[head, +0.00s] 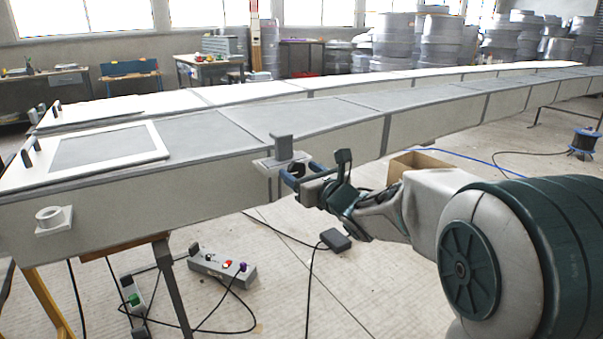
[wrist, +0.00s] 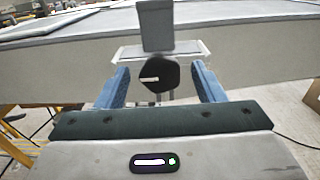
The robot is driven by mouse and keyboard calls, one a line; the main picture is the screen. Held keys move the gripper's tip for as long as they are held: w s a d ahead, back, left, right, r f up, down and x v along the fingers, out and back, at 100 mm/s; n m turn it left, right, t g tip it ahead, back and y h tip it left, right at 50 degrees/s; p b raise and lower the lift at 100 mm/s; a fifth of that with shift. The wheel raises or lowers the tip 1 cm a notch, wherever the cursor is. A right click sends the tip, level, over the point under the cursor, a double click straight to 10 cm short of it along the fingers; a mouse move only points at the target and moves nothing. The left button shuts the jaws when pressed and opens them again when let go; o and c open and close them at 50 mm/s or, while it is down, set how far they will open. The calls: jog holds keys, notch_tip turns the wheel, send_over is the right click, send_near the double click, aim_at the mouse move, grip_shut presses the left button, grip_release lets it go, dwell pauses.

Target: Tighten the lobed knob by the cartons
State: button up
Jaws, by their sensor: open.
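The lobed knob (wrist: 158,74) is dark, with a pale mark on its face. In the wrist view it sits below a grey upright block (wrist: 155,26) and a pale bracket plate on the mould's side. My gripper (wrist: 160,82) is open, with one blue finger to each side of the knob and a visible gap on both sides. How deep the knob sits between the fingers is hard to tell. In the head view my gripper (head: 292,173) is at the bracket (head: 281,160) on the long mould's side; the knob is not clearly visible there.
The long grey mould (head: 190,190) runs from left to far right. An open brown carton (head: 421,160) stands behind my arm. A control box (head: 222,268) with coloured knobs and loose black cables lies on the floor. A round fitting (head: 52,218) is on the mould's left side.

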jog(key=shift+c, duration=0.2)
jog(key=c, duration=0.9)
